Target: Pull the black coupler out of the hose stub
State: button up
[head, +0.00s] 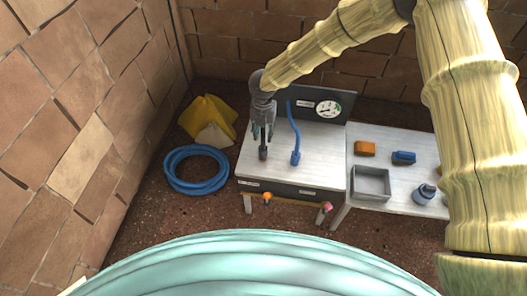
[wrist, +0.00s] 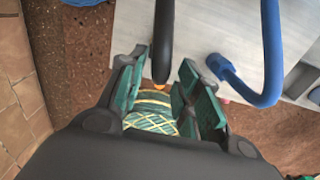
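A dark upright piece (head: 263,153), which looks like the black coupler in its stub, stands on the left part of the light workbench (head: 317,165). My gripper (head: 263,133) is directly above it, fingers pointing down. In the wrist view a black tube-like part (wrist: 163,40) runs down from the top edge, its lower end near the gap between my fingertips (wrist: 160,80). The green finger pads are apart, and I see no grip on it. Where coupler and stub join cannot be made out.
A blue hose (head: 295,130) rises close to the right of the dark piece and also shows in the wrist view (wrist: 270,60). A dark panel with a gauge (head: 327,109) stands behind. A grey tray (head: 371,183) is on the right table; a blue coil (head: 170,172) lies left.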

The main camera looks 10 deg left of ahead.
aim_at(263, 140)
jog(key=shift+f, duration=0.2)
jog(key=shift+f+b, duration=0.6)
jog(key=shift+f, duration=1.2)
jog(key=shift+c, duration=0.4)
grip_shut()
